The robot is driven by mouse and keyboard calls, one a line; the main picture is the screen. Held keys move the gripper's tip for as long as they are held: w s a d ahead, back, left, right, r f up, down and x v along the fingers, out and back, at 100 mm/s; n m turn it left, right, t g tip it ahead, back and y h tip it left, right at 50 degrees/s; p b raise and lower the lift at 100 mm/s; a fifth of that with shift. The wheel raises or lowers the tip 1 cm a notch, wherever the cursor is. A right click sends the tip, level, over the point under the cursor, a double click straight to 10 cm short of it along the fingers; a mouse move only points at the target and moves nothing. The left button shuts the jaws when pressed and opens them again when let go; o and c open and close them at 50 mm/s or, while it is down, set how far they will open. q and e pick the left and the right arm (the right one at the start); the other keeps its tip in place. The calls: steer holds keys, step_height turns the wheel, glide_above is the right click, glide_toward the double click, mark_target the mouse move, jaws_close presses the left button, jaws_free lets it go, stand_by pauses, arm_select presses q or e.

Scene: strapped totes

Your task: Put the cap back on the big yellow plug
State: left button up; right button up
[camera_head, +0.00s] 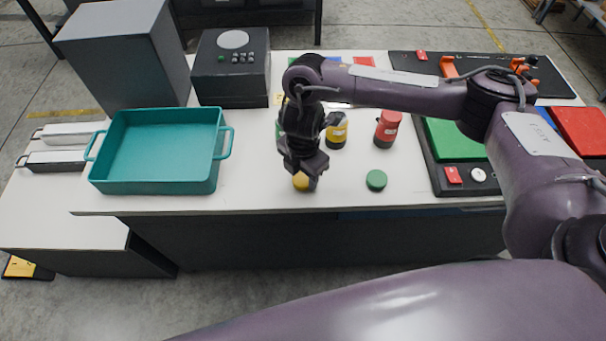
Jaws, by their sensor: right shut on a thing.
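The yellow plug (337,133) stands upright on the white table, just right of my right gripper. It has a dark lower band and a pale label. My right gripper (305,171) points down near the table's front edge and is shut on the yellow cap (301,182), whose top shows under the fingers. I cannot tell whether the cap touches the table. My left gripper is not in view.
A red plug (387,129) stands right of the yellow one, and a green cap (376,180) lies in front. A green thing behind my gripper is mostly hidden. A teal tray (157,188) is at left, a dark panel (437,180) at right.

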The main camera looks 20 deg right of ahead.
mark_target(303, 178)
step_height(303, 178, up, 19)
steer(key=p, duration=0.2)
steer(key=shift+r, duration=0.1)
stand_by(0.3)
steer(key=d+m, duration=0.2)
steer(key=m, duration=0.6)
steer(key=d+m, duration=0.2)
steer(key=m, duration=0.6)
steer(key=d+m, duration=0.1)
steer(key=m, duration=0.6)
steer(key=shift+w+d+m, duration=0.35)
steer(key=shift+d+m, duration=0.05)
steer(key=shift+d, duration=0.1)
